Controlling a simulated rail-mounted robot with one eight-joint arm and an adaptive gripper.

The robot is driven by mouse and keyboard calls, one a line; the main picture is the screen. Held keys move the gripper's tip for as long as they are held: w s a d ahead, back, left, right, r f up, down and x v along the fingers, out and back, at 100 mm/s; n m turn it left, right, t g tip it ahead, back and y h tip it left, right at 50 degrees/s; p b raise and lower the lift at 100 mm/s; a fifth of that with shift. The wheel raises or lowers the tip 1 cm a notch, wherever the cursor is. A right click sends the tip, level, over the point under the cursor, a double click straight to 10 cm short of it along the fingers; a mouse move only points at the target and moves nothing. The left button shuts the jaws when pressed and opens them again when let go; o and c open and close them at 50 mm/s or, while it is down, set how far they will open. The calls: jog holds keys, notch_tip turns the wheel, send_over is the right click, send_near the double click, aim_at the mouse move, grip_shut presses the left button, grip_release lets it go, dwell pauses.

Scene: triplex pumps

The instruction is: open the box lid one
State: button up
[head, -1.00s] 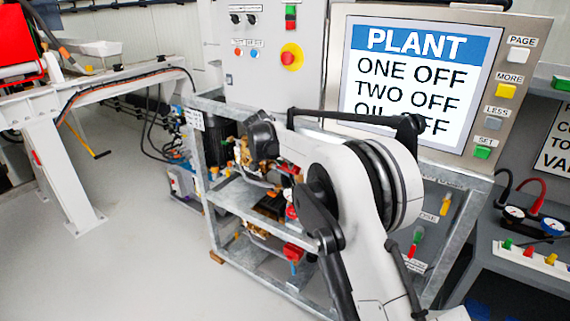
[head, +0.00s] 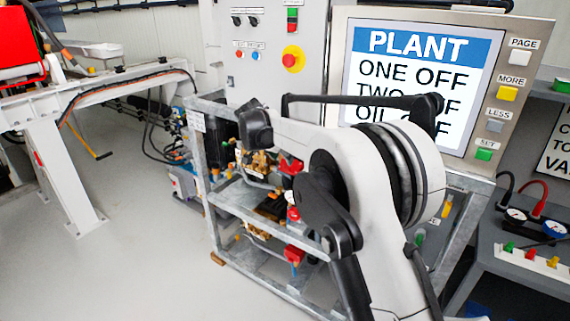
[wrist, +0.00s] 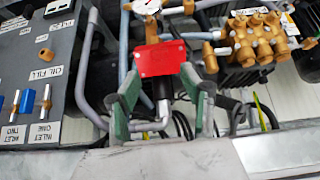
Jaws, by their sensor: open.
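A flat red plate (wrist: 158,59) lies between and just beyond the fingertips of my gripper (wrist: 163,95) in the wrist view. It may be box lid one, but I read no label on it. My gripper is open, with one grey-green finger on each side below the plate and nothing held between them. I cannot tell whether a fingertip touches the plate. In the head view, my arm stands in front of the metal pump frame (head: 232,192), and I cannot make out the gripper fingers there.
Brass pump fittings (wrist: 262,38) stand right of the plate, with a round gauge (wrist: 147,5) above it. A panel labelled OIL FILL and INLET (wrist: 40,80) is at the left. Pipes and hoses crowd the gripper. A plant screen (head: 415,90) stands behind my arm.

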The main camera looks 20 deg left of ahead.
jog(key=v, duration=0.6)
